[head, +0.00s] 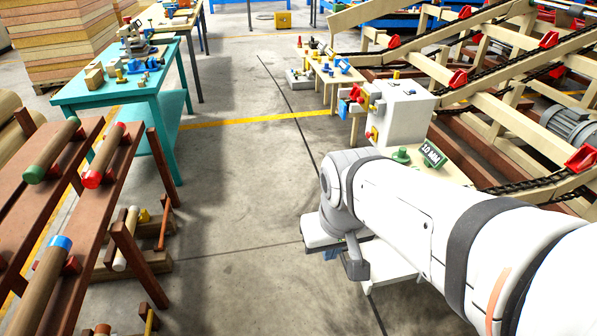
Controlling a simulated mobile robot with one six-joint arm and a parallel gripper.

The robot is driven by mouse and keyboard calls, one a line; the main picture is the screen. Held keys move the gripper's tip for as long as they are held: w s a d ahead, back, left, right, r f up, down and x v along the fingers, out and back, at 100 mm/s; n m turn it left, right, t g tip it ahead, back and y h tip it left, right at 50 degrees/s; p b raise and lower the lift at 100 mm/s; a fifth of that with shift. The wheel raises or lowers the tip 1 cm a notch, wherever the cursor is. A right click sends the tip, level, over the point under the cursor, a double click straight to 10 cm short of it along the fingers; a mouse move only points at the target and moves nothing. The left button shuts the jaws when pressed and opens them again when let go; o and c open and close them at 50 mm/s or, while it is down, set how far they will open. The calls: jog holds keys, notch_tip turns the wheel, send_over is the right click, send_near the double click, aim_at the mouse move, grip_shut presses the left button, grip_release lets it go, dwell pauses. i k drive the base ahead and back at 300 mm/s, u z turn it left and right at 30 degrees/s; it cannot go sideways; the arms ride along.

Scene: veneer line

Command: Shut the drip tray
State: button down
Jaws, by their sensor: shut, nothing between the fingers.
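A pale, flat, tray-like piece (396,264) shows below my forearm, low in front of the machine side. It may be the drip tray, but my arm hides most of it, and I cannot tell how far out it stands. My gripper (355,264) points down at the left end of my arm, just left of this pale piece. It is shut and empty, its fingertips hard to make out. I cannot tell whether it touches the piece.
A white control box (402,112) with red and yellow buttons stands behind my wrist, beside a "10 MM" sign (433,153). Chain conveyors (490,85) fill the right. A brown rack with rollers (50,205) and a teal table (115,90) stand left. The middle floor (240,190) is clear.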

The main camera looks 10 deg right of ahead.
aim_at(387, 267)
jog(key=i, duration=1.05)
jog(key=z, duration=0.2)
